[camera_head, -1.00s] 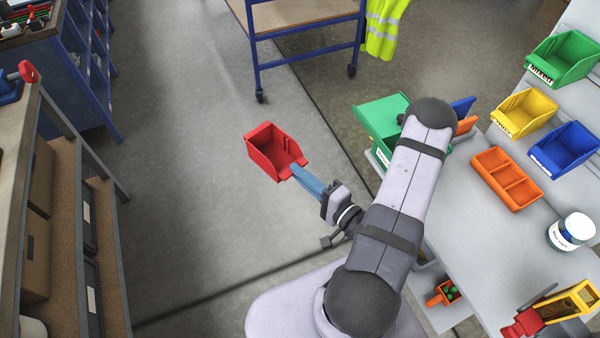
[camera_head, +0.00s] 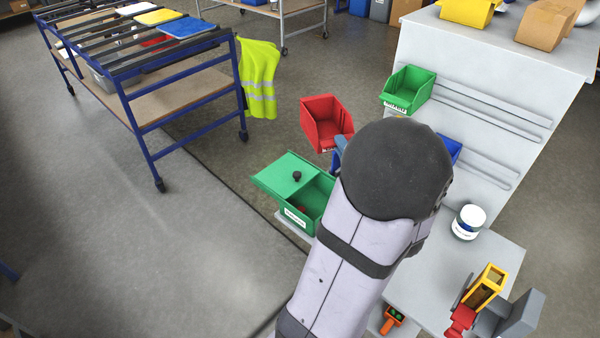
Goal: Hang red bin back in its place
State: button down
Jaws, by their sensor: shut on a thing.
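The red bin (camera_head: 327,124) is in the air left of the grey rack panel (camera_head: 462,72), roughly upright with its open top showing. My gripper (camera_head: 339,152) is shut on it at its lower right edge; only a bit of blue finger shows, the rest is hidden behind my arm. The panel carries horizontal rails (camera_head: 490,107). A green bin (camera_head: 407,90) hangs at the left end of the upper rail, and the rail to its right is bare. A blue bin (camera_head: 449,148) lower down is mostly hidden by my arm.
A green box (camera_head: 296,190) with a knobbed lid stands below the red bin. A white jar (camera_head: 468,221) and a yellow-and-red tool (camera_head: 478,298) stand on the grey worktop (camera_head: 425,295). A blue-framed cart (camera_head: 150,125) with a hi-vis vest (camera_head: 259,80) is at left.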

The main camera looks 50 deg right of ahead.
jog(key=s+d+r+m+g+h, duration=0.4)
jog(key=s+r+g, duration=0.15)
jog(key=s, duration=0.25)
jog(key=s+d+r+m+g+h, duration=0.4)
jog(key=s+r, duration=0.3)
jog(key=s, duration=0.1)
jog(key=s+d+f+m+g+h, duration=0.1)
jog(key=s+d+f+m+g, duration=0.2)
jog(key=s+f+g, duration=0.3)
jog(key=s+f+m+p, duration=0.1)
jog(key=s, duration=0.4)
jog(key=shift+s+f, duration=0.25)
jog(key=shift+f, duration=0.05)
jog(key=shift+d+r, duration=0.1)
jog(key=shift+d, duration=0.05)
jog(key=d+p, duration=0.2)
jog(key=d, duration=0.7)
jog(key=shift+d, duration=0.3)
